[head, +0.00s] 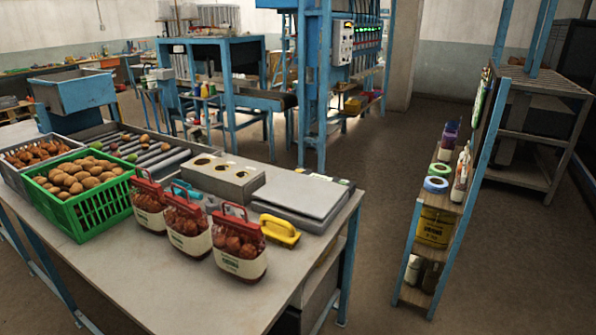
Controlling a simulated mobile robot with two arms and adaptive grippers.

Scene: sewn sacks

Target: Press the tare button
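A flat grey box with a pale top plate, which looks like a scale (302,194), sits on the right part of the table (170,283), near its far right corner. Its top is bare. A small dark strip with pale marks (331,179) shows at its back edge; it is too small to tell whether it is a display or buttons. I cannot make out a tare button. Neither of my grippers is in view.
Three red-handled sacks (239,248) stand along the table's middle, with a yellow-handled tool (280,232) beside the scale. A grey box with holes (222,176), a green crate (97,211) of brown produce and rollers lie left. A shelf rack (438,205) stands right, across open floor.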

